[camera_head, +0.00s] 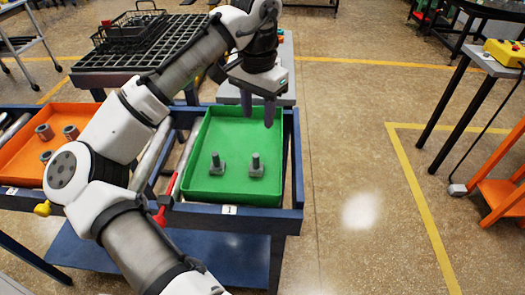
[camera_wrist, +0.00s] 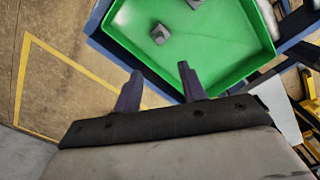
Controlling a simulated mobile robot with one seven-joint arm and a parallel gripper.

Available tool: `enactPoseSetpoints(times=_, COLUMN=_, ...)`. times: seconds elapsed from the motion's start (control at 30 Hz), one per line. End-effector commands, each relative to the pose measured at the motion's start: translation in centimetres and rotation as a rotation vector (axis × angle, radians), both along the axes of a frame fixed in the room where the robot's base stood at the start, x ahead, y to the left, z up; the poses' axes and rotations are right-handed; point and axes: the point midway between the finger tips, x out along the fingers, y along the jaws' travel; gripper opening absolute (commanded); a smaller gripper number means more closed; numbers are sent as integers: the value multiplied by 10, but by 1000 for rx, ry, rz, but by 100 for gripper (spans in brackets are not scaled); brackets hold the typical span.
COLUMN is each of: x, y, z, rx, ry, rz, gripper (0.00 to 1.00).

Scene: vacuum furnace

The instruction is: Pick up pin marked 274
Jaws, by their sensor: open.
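Two grey pins with square bases stand in the green tray: a left pin (camera_head: 217,164) and a right pin (camera_head: 256,166). No marking such as 274 can be read on either. In the wrist view one pin (camera_wrist: 159,34) shows in the tray, and another (camera_wrist: 194,3) is cut off by the top edge. My gripper (camera_head: 258,108) is open and empty, above the back part of the green tray, apart from both pins. Its two fingers also show in the wrist view (camera_wrist: 158,88), with nothing between them.
The green tray (camera_head: 285,150) sits in a blue frame (camera_head: 290,217) with a label 1. An orange tray (camera_head: 20,165) with several grey parts is at the left. A dark grid rack (camera_head: 170,52) with a wire basket (camera_head: 130,32) stands behind.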

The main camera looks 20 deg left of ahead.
Motion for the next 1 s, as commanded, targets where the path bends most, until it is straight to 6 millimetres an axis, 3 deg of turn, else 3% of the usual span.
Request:
enactPoseSetpoints(times=0.4, x=-1, y=1, z=-68, rx=1, ry=5, rz=0, gripper=41)
enactPoseSetpoints(times=0.73, x=-2, y=2, z=-95, rx=0, ry=3, rz=0, gripper=41)
enactPoseSetpoints(times=1.0, x=-3, y=4, z=-131, rx=0, ry=2, rz=0, gripper=41)
